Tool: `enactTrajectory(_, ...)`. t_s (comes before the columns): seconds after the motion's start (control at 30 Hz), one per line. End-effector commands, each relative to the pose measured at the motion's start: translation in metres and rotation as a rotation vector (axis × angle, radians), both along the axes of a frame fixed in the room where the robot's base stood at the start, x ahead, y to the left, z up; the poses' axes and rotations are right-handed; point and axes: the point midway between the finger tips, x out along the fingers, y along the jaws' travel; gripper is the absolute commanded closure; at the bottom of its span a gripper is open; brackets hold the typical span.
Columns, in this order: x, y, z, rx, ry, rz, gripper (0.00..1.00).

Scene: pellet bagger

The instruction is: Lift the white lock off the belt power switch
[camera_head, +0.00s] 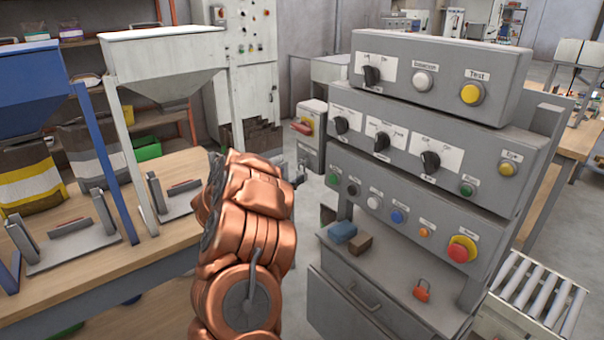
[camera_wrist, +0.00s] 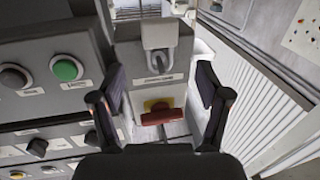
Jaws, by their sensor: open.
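The belt power switch is a grey wall box (camera_head: 311,138) with a red handle (camera_head: 302,127) on a yellow plate, left of the large control panel. In the wrist view, the box (camera_wrist: 177,85) is central, with the red handle (camera_wrist: 166,128) at the bottom. The white lock (camera_wrist: 158,35) is at the top of that view, its grey shackle at the box by the label. In the head view, I cannot make out the lock clearly. My gripper (camera_wrist: 160,92) is open and empty, its fingers apart to either side of the box in the picture. Its tip (camera_head: 299,177) is partly hidden by my arm in the head view.
The control panel (camera_head: 432,130) with knobs and buttons stands close on the right. Its shelf holds a blue block (camera_head: 342,232), a brown block (camera_head: 359,244) and a red padlock (camera_head: 422,291). A wooden bench (camera_head: 110,255) with hopper stands is left.

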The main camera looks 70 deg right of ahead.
Motion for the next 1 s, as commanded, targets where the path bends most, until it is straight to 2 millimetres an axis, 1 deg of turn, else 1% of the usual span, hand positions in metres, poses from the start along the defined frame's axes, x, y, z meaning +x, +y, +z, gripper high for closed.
enactTrajectory(0.37,-0.016,-0.041,0.002,-0.002,0.001,-0.001,0.24)
enactTrajectory(0.47,-0.016,-0.045,0.001,-0.001,0.000,0.000,0.24)
enactTrajectory(0.63,-0.016,-0.044,0.001,0.000,-0.001,0.001,0.24)
enactTrajectory(1.0,-0.016,-0.044,0.001,0.000,-0.001,0.002,0.63)
